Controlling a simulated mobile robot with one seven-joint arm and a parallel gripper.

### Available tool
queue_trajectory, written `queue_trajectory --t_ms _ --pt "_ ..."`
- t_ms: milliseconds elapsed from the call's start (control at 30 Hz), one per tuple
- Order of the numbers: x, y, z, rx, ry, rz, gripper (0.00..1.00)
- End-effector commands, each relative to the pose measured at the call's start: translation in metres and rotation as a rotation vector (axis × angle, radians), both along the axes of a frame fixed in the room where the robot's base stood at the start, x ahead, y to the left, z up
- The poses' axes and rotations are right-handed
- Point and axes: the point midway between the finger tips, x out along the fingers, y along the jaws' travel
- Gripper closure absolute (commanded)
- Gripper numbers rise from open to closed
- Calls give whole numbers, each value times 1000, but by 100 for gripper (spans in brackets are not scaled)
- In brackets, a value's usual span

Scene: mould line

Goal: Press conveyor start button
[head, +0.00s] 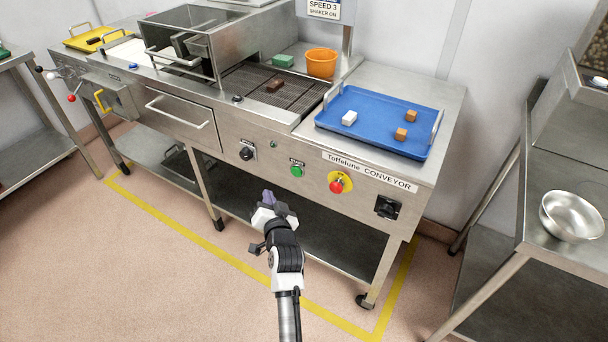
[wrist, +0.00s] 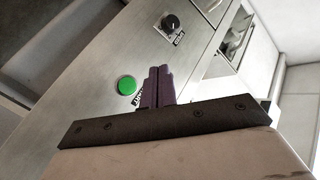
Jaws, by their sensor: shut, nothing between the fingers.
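The green start button (head: 297,171) is on the front panel of the steel conveyor (head: 235,135), left of a red emergency knob (head: 337,186) on a yellow plate. My gripper (head: 268,197) is in front of the panel, below and left of the green button, apart from it in the head view. In the wrist view the green button (wrist: 127,85) lies just left of my gripper's purple fingertips (wrist: 157,75). The fingers are together and empty. Part of the label by the button is hidden behind the fingers.
A black knob (head: 247,153) sits left of the button and a black switch (head: 387,207) at the right. A blue tray (head: 375,122) with small cubes rests on top. A steel table with a bowl (head: 571,216) stands right. Floor before the conveyor is clear.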

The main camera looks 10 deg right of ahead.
Motion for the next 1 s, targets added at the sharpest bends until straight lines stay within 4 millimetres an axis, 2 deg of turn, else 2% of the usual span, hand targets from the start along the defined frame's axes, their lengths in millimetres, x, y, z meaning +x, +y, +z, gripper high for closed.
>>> queue_trajectory --t_ms 167,567,733,1000 --pt "-3 -8 -11 9 27 -13 100" --pt "-2 -9 -12 10 28 -14 100" --pt "8 -17 -14 11 28 -14 100" --pt "39 -39 -15 10 27 -15 100"
